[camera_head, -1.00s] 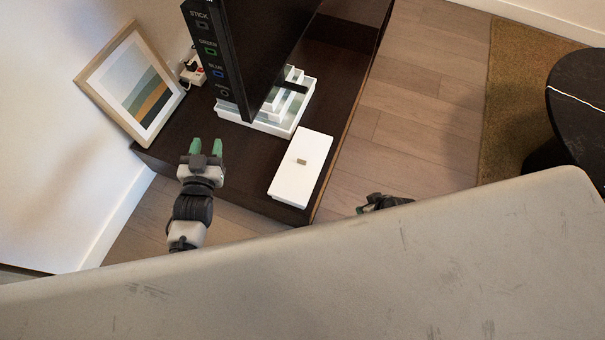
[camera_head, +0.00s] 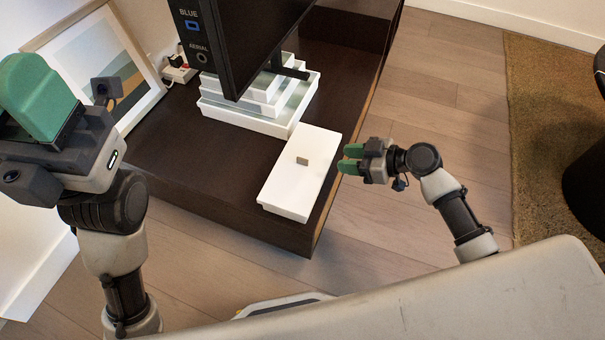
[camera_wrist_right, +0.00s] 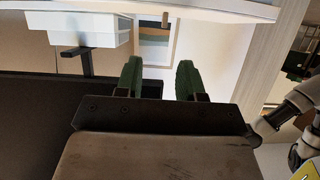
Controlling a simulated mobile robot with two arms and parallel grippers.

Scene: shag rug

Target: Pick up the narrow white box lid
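The narrow white box lid (camera_head: 290,186), with a small tan knob (camera_head: 303,160), lies at the near right corner of the dark TV stand. Whether a box is under it I cannot tell. My right gripper (camera_head: 349,159) is just right of the lid, pointing toward it, fingers apart and empty. In the right wrist view the same gripper (camera_wrist_right: 160,78) shows two green fingers spread, with the lid's white edge (camera_wrist_right: 225,10) and knob across the top. My left gripper (camera_head: 38,95) is large and close at the left edge; its finger gap is hidden.
Stacked white boxes (camera_head: 262,122) stand behind the lid, beneath the black TV (camera_head: 235,45). A framed picture (camera_head: 100,60) leans on the wall at left, beside a power strip (camera_head: 179,71). Wooden floor (camera_head: 440,110) lies open right of the stand (camera_head: 185,150).

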